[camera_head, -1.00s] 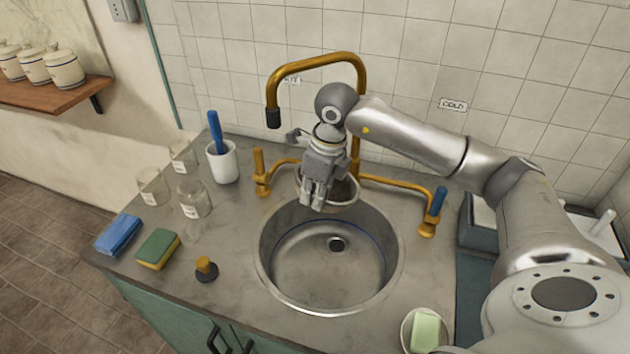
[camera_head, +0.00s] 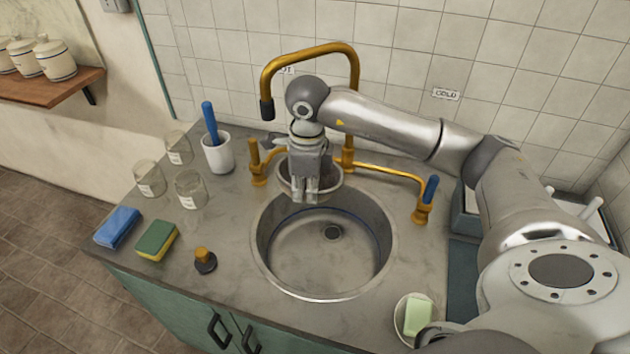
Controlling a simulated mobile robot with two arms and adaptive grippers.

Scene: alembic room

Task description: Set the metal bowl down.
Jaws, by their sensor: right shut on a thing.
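The metal bowl (camera_head: 328,183) is a small grey bowl at the back rim of the round sink (camera_head: 325,295), in front of the brass tap. My right gripper (camera_head: 305,197) points down at the bowl's near left side and is shut on its rim. The gripper hides part of the bowl. I cannot tell whether the bowl's base touches the counter (camera_head: 225,285) or hangs just above it. My left gripper is not in view.
The brass tap (camera_head: 355,110) arches close behind my gripper, with a hot handle (camera_head: 255,160) left and a cold handle (camera_head: 424,200) right. Several glass jars (camera_head: 190,190), a white cup (camera_head: 218,155), sponges (camera_head: 157,240) and a stopper (camera_head: 205,262) stand left. A soap dish (camera_head: 401,310) lies right.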

